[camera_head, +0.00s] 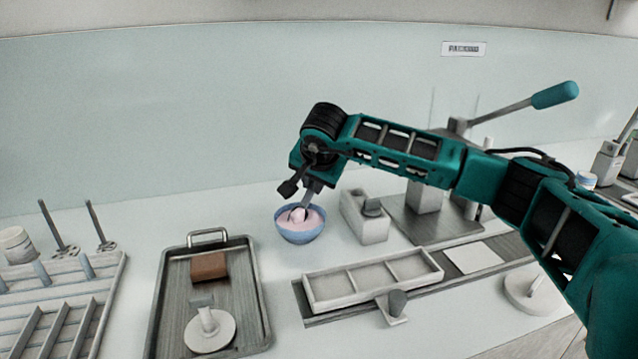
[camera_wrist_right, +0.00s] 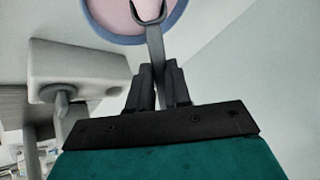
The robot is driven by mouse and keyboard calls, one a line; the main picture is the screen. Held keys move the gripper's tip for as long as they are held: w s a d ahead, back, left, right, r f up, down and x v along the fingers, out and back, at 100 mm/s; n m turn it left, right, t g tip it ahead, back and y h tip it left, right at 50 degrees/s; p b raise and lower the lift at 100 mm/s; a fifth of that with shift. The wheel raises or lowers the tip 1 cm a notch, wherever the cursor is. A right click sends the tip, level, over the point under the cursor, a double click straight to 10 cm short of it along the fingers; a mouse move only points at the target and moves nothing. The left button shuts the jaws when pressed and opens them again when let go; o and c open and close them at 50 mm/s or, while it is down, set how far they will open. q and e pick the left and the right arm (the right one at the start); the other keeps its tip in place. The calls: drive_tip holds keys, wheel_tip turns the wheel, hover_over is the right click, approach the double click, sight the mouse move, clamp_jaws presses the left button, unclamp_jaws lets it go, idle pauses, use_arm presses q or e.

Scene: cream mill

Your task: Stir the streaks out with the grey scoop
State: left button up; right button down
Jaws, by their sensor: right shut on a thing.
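A blue bowl (camera_head: 300,234) with pale pink contents (camera_head: 311,219) stands on the white counter, near the middle of the head view. A whiter patch shows in the pink. My right gripper (camera_head: 308,192) is just above the bowl, pointing down, and is shut on the handle of the grey scoop. The grey scoop (camera_wrist_right: 154,45) runs from between the fingers (camera_wrist_right: 158,85) into the bowl in the right wrist view, its head at the pink contents. The blue bowl rim (camera_wrist_right: 107,38) also shows there. How deep the scoop's head sits is hard to tell. My left gripper is not in view.
A grey block (camera_head: 366,222) with a knob stands close right of the bowl. A lever press (camera_head: 424,200) is behind my right arm. A metal tray (camera_head: 262,305) is front left, a white divided tray (camera_head: 318,298) front right, a slotted rack (camera_head: 106,285) far left.

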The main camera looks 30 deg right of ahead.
drive_tip(key=shift+s, duration=0.55)
wheel_tip(320, 180, up, 7)
drive_tip(key=p, duration=0.4)
drive_tip(key=shift+f+p, duration=0.2)
drive_tip(key=shift+p, duration=0.1)
drive_tip(key=shift+m, duration=0.3)
